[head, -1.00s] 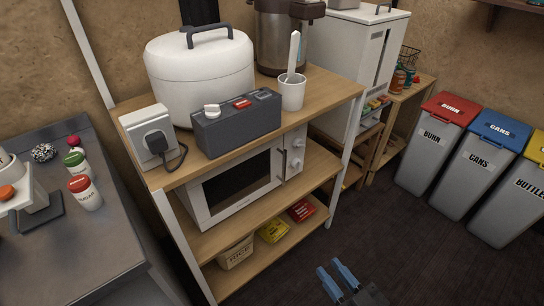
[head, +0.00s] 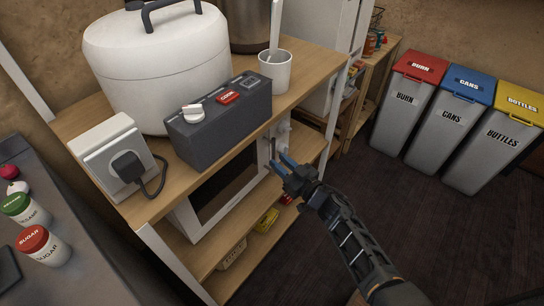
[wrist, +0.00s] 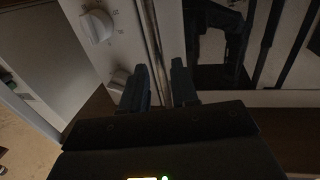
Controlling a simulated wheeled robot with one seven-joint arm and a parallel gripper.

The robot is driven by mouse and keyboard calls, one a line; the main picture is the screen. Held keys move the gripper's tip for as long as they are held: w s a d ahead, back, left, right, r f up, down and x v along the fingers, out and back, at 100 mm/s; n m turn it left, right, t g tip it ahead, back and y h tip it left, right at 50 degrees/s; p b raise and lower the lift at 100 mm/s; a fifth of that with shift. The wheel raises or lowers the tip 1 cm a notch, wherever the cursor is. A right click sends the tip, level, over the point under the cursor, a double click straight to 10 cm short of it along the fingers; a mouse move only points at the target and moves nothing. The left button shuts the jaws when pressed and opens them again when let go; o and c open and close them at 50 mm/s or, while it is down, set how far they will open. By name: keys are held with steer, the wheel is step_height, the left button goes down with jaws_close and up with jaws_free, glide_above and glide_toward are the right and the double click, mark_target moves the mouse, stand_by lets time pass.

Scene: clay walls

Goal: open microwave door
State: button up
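The white microwave (head: 185,222) stands on the middle shelf of the rack, partly hidden by the upper shelf. Its dark door window (head: 224,186) faces me, and the door looks closed. The upright door handle (head: 272,150) is at the door's right side, next to the knobs (head: 283,128). My gripper (head: 281,163) is at the handle. In the wrist view my gripper (wrist: 160,86) has its two fingers apart, with the handle (wrist: 151,40) running between them. I cannot tell whether either finger touches it. A knob (wrist: 97,26) shows to the left.
The upper shelf (head: 170,203) overhangs the microwave and carries a grey switch box (head: 222,120), a white cooker (head: 155,65) and a cup (head: 275,72). A white rack post (head: 172,262) stands at the front corner. Open floor (head: 440,235) lies to the right, before the bins (head: 408,105).

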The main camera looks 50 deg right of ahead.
mark_target(274, 158)
steer(key=shift+w+d+b, duration=0.15)
steer(key=shift+w, duration=0.8)
steer(key=shift+w+d+b, duration=0.15)
steer(key=shift+w, duration=0.8)
steer(key=shift+c, duration=0.3)
jaws_close()
